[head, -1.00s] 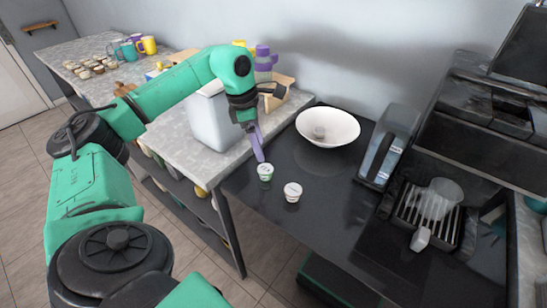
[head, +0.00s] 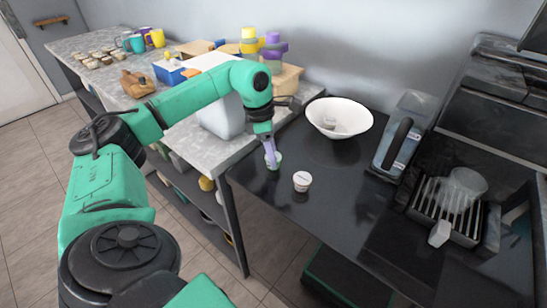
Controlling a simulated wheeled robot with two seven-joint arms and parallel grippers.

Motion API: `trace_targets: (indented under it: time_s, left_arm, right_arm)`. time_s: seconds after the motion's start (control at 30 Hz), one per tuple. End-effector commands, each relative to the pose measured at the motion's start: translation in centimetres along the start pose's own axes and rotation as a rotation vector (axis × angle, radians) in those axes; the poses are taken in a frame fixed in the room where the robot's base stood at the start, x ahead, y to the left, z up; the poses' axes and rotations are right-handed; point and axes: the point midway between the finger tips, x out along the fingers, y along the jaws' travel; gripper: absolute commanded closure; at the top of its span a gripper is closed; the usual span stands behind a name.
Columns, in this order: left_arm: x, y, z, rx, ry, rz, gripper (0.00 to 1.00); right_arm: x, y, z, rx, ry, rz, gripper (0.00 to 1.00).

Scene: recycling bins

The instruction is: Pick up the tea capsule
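Two small capsules with white lids stand on the dark counter (head: 235,172). One capsule with green on it (head: 277,163) is near the counter's left edge; its label is too small to read. A second, white capsule (head: 302,181) stands just right and in front of it. My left gripper (head: 271,160) points down with its purple fingers at the green capsule, overlapping and partly hiding it. Only one finger shape shows clearly, so I cannot tell whether it grips the capsule. My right gripper is not in view.
A coffee machine (head: 478,150) with a clear cup (head: 463,188) is at the right. A pale bin (head: 222,119) stands close left of my gripper. The counter's front middle is clear.

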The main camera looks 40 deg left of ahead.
Motion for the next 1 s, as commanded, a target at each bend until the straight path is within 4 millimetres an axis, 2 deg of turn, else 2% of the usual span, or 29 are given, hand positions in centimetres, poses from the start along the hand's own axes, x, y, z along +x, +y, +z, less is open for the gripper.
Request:
trace_targets:
  time_s: [0.3,1.0]
  left_arm:
    - [-0.3,0.0,0.1,0.0,0.0,0.0,0.69]
    - [-6.4,0.0,1.3,0.0,0.001,-0.001,0.69]
  right_arm:
    - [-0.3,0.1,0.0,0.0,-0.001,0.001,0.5]
    - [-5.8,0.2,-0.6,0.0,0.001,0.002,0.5]
